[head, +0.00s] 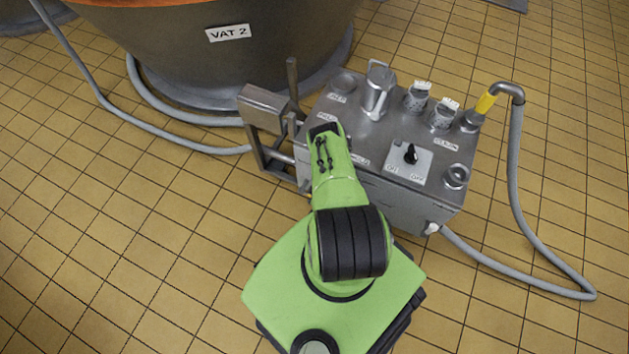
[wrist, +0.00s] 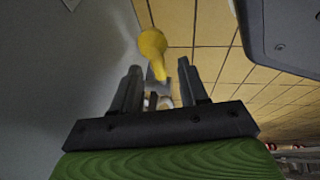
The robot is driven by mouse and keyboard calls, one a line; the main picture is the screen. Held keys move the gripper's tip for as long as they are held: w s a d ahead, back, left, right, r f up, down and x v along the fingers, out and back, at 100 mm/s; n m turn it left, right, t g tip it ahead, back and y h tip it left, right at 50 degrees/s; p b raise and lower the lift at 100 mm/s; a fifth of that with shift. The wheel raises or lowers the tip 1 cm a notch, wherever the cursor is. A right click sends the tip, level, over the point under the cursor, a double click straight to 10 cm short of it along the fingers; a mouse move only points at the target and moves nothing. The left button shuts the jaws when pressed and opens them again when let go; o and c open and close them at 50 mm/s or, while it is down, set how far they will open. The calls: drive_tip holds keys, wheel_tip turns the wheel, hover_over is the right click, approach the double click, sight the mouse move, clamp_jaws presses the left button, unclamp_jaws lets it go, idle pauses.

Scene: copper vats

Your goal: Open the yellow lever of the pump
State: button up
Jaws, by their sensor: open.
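The pump (head: 390,140) is a grey metal box on the tiled floor, with knobs, a black switch and fittings on its top. The yellow lever (wrist: 152,45) shows in the wrist view, with a rounded head and a narrower part reaching down between the fingers. My gripper (wrist: 161,68) is open, its two dark fingers on either side of the lever's lower part. I cannot tell whether they touch it. In the head view my green arm hides the gripper and this lever.
A grey hose (head: 515,190) loops over the floor there. Vat 2 (head: 215,55) stands behind, with another hose (head: 175,130) beside it. Tiled floor is clear at the left.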

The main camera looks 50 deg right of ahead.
drive_tip(key=shift+w+f, duration=0.15)
drive_tip(key=shift+f, duration=0.15)
drive_tip(key=shift+c, duration=0.2)
clamp_jaws()
